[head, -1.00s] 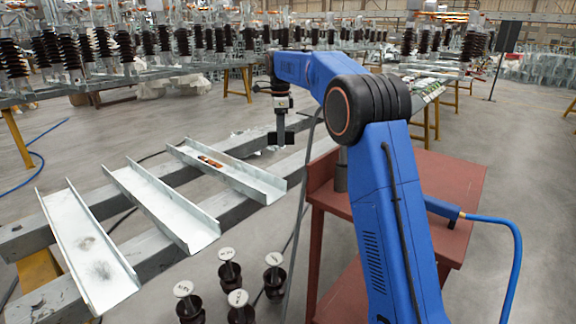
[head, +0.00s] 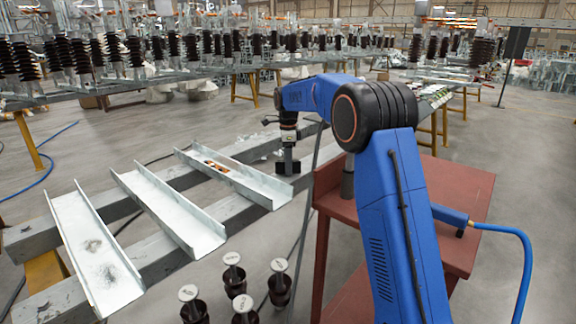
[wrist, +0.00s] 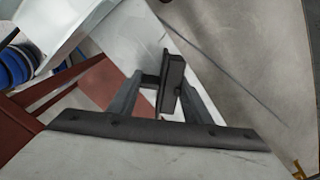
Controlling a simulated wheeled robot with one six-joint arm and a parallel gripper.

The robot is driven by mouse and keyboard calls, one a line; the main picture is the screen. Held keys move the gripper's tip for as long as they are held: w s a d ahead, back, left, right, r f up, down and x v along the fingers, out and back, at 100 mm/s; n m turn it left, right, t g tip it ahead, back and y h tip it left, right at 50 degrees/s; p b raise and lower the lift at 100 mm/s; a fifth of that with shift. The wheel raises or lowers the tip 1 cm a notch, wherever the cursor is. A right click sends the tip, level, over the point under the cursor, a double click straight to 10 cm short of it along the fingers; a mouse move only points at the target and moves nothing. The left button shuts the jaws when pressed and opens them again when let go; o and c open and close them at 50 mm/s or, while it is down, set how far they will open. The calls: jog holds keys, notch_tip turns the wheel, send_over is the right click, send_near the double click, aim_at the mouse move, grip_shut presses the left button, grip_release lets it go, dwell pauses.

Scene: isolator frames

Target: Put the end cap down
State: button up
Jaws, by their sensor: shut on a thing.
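My gripper (head: 287,168) is low beside the near right end of the rightmost steel channel (head: 262,186), over the grey beams. In the wrist view my gripper (wrist: 160,95) has its two grey fingers closed around a small dark block, the end cap (wrist: 173,80). The cap is tilted in that picture and the floor shows behind it. In the head view the cap cannot be told apart from the dark fingertips. Whether it touches anything below cannot be told.
Two more steel channels (head: 158,208) (head: 88,250) lie across the grey beams (head: 28,240). A small orange-brown item (head: 217,166) lies in the rightmost channel. Several dark insulators (head: 234,280) stand in front. A red table (head: 450,205) is at right.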

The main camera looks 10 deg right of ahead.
jog(key=o, duration=1.1)
jog(key=shift+f, duration=0.1)
jog(key=shift+c, duration=0.2)
notch_tip(320, 180, up, 11)
jog(key=s+d+r+n+t, duration=0.1)
jog(key=s+r+n, duration=0.15)
jog(key=s, duration=0.45)
jog(key=s+d+r+n, duration=0.2)
jog(key=s+r, duration=0.2)
jog(key=s, duration=0.2)
jog(key=s+d+f+n+t, duration=0.15)
jog(key=s+n, duration=0.45)
jog(key=s, duration=1.1)
jog(key=s+f+n, duration=0.3)
jog(key=s+f, duration=0.2)
jog(key=s, duration=0.4)
jog(key=s+d+f+n+t, duration=0.1)
jog(key=s+f+n, duration=0.2)
jog(key=s+f, duration=0.2)
jog(key=s+d+f+n+t, duration=0.1)
jog(key=s+f+n, duration=0.2)
jog(key=s, duration=0.9)
notch_tip(320, 180, down, 3)
jog(key=shift+s+d+f, duration=0.1)
jog(key=shift+s+d, duration=0.15)
jog(key=shift+s, duration=0.1)
